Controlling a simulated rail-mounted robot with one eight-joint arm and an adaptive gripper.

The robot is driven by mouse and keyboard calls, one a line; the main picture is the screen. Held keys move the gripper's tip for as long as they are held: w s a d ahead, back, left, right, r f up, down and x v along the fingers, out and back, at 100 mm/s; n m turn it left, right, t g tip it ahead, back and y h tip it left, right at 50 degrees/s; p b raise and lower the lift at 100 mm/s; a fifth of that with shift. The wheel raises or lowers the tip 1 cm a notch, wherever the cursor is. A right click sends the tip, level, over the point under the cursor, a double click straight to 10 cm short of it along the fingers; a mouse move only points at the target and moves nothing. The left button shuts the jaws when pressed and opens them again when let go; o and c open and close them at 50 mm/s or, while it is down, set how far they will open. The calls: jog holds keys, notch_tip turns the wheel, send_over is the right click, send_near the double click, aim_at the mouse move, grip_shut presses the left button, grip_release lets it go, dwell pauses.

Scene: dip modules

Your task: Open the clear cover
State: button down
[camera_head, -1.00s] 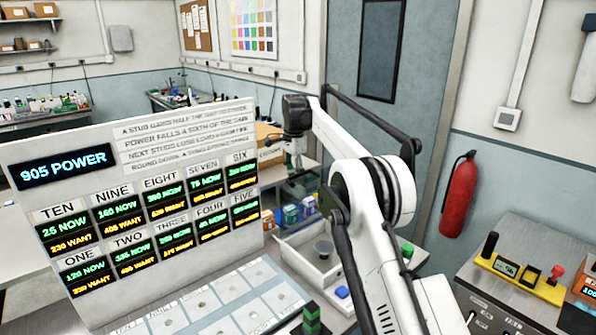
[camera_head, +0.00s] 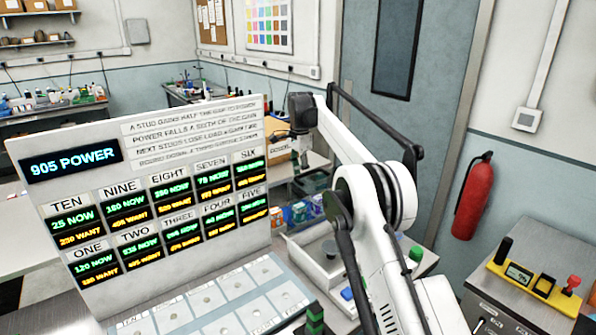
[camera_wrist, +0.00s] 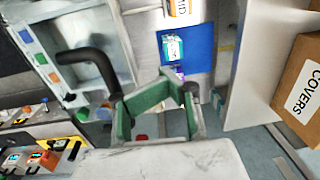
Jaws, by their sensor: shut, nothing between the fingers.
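A pale, bluish flat panel (camera_head: 225,300) with rows of labelled square cells and round spots lies at the foot of the upright display board. A clear cover over it cannot be made out for certain. My gripper (camera_head: 280,138) is up high, behind and to the right of the board, apart from the panel. In the wrist view my gripper (camera_wrist: 172,80) has its green-and-dark fingers drawn together, empty. The panel is not recognisable in the wrist view.
The display board (camera_head: 150,190) reads "905 POWER". A grey tray (camera_head: 322,262) with a dark round knob lies right of the panel. A COVERS box (camera_wrist: 302,90) is at the right of the wrist view. A fire extinguisher (camera_head: 473,195) hangs on the wall.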

jog(key=c, duration=2.4)
grip_release()
jog(key=shift+c, duration=0.2)
jog(key=o, duration=0.7)
jog(key=shift+d, duration=0.1)
